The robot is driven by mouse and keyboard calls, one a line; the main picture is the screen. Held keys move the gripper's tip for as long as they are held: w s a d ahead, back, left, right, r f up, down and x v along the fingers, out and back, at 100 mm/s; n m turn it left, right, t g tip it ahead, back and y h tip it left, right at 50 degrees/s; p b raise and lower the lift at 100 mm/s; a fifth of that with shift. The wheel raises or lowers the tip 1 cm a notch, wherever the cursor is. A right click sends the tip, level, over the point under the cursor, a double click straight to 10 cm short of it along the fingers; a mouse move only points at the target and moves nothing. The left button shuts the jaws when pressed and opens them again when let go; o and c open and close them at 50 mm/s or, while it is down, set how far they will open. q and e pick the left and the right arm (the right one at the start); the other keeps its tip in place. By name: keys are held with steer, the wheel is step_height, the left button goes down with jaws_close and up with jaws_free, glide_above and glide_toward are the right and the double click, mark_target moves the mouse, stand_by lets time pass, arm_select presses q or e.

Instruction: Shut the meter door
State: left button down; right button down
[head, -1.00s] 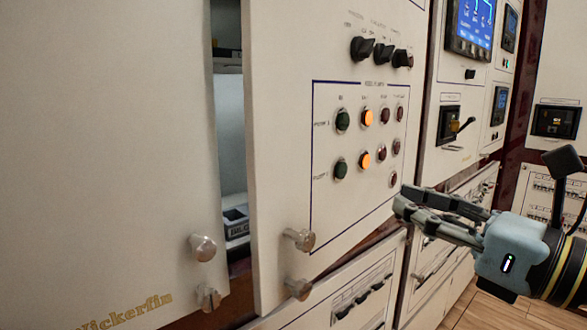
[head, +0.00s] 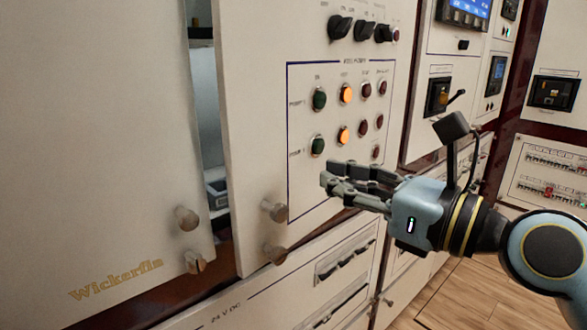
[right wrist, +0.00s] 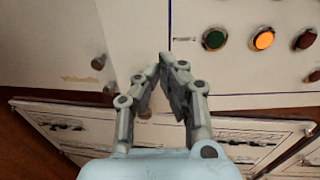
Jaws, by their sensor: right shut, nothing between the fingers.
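Two pale doors stand side by side with a dark upright gap (head: 207,110) between them. No label that I can read says which is the meter door. The left door (head: 90,140) carries gold "Wickerfin" lettering and two round metal knobs near its right edge. The right door (head: 250,120) carries switches, coloured lamps and two knobs (head: 274,212) low at its left edge; it appears to stand slightly proud of the left one. My right gripper (head: 326,180) is shut and empty, in front of the lamp panel, right of those knobs. Its fingertips (right wrist: 165,62) also show in the right wrist view.
Inside the gap, part of a small device (head: 218,190) shows. A lower panel (head: 300,285) with slotted switches lies under the doors. More panels with a screen (head: 464,12) and a lever switch (head: 440,96) stand to the right. Wooden floor (head: 480,295) is open at lower right.

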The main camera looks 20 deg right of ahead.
mark_target(281, 161)
steer(key=x, duration=0.6)
steer(key=shift+w+a+r, duration=0.1)
steer(key=shift+w, duration=0.1)
steer(key=shift+w+a, duration=0.3)
steer(key=shift+w, duration=0.3)
steer(key=shift+w, duration=0.1)
steer(key=p+x, duration=0.1)
steer(key=x, duration=0.5)
steer(key=shift+w+a, duration=0.1)
steer(key=shift+w, duration=0.1)
steer(key=shift+r, duration=0.15)
steer(key=shift+w, duration=0.15)
